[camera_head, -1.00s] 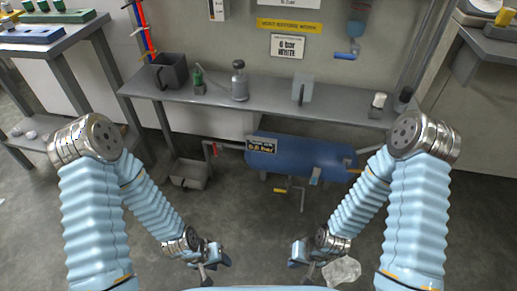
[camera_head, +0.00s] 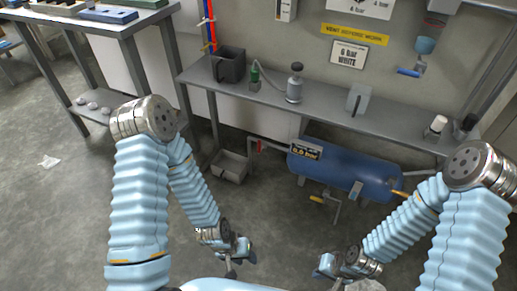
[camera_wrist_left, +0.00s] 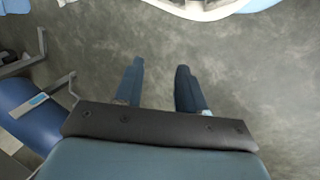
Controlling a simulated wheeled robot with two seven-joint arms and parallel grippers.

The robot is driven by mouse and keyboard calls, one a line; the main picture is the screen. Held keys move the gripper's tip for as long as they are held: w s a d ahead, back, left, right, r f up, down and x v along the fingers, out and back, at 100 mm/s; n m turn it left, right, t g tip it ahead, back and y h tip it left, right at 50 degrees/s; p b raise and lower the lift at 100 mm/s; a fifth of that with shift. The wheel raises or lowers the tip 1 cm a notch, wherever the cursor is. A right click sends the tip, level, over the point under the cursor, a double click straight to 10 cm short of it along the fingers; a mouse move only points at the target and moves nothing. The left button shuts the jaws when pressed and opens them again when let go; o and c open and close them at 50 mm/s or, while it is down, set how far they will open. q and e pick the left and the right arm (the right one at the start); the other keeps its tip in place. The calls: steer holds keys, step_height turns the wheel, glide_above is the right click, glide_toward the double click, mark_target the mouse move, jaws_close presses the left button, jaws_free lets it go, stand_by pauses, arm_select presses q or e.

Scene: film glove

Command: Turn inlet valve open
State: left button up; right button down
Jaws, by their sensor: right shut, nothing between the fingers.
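A blue tank (camera_head: 345,172) lies under the bench, with pipes at both ends. A small red handle (camera_head: 259,146) sits on the pipe at its left end. A yellow handle (camera_head: 317,199) is under the tank, and an orange-yellow one (camera_head: 398,194) is at its right end. No readable label shows which is the inlet valve. My left gripper (camera_head: 238,252) hangs in front of the tank, apart from all handles. In the left wrist view its two fingers (camera_wrist_left: 157,75) are spread and empty. My right gripper (camera_head: 332,268) is low in front of the tank, shut and empty.
A grey bench (camera_head: 330,110) stands above the tank, holding a dark bin (camera_head: 230,66), a grey bottle (camera_head: 295,85) and smaller items. A grey tray (camera_head: 229,167) is on the floor left of the tank. Open floor lies between my arms and the tank.

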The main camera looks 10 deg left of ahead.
arm_select(q)
step_height(320, 180, down, 5)
steer(key=w+d+n+g+h+b, duration=0.1)
steer(key=w+n+g+h+b, duration=0.15)
steer(key=n+b, duration=0.45)
steer(key=n+t+b, duration=0.3)
steer(key=n+t, duration=1.5)
steer(key=n, duration=0.4)
glide_toward(259, 151)
step_height(259, 151, up, 3)
steer(key=s+a, duration=0.2)
steer(key=shift+h, duration=0.35)
steer(key=b+x, duration=0.2)
steer(key=x, duration=1)
steer(key=shift+w+d, duration=0.35)
steer(key=shift+w, duration=0.2)
steer(key=shift+c, duration=0.2)
